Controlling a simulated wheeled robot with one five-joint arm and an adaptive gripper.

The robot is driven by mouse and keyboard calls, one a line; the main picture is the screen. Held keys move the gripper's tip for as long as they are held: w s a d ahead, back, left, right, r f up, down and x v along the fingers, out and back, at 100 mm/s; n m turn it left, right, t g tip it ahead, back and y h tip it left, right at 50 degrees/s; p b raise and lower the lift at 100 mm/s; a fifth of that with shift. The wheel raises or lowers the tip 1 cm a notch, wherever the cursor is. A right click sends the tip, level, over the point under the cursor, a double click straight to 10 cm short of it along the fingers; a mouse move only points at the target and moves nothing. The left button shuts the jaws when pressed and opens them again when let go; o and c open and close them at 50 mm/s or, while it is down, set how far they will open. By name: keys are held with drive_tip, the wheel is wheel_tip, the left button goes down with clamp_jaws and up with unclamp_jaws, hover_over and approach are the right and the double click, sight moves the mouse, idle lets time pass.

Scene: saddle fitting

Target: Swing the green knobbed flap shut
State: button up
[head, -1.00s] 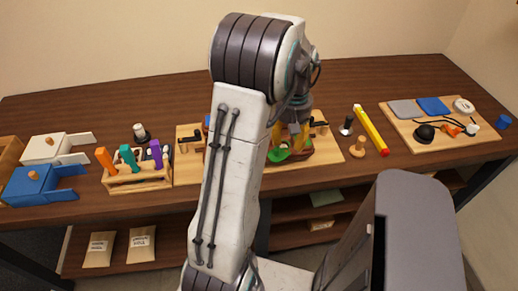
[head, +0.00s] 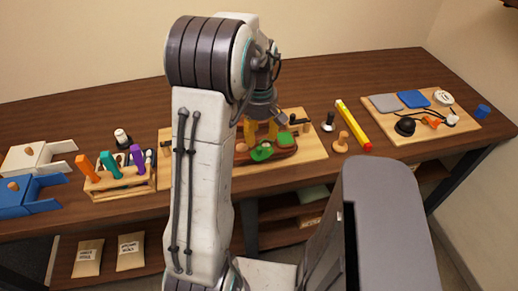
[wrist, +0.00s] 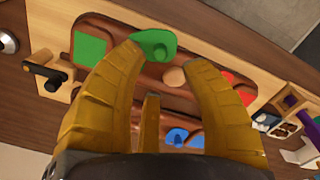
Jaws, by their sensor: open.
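The green flap (head: 262,153) lies on a reddish-brown saddle-like piece on the light wooden board (head: 312,150). In the wrist view, the green flap (wrist: 153,45) is a rounded piece with a raised green knob, at the tip of the left yellow finger. My gripper (head: 262,130) is over the brown piece. A green square (wrist: 89,48) lies left of the flap. Whether the finger touches the flap I cannot tell.
A tan knob (wrist: 175,77) sits between the fingers' lines. A black-handled latch (wrist: 45,73) is at the board's edge. A yellow pencil-like bar (head: 353,124), a tool rack (head: 122,182) and a second board (head: 457,125) flank the work board.

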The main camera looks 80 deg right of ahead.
sight(259, 148)
drive_tip(key=shift+f, duration=3.3)
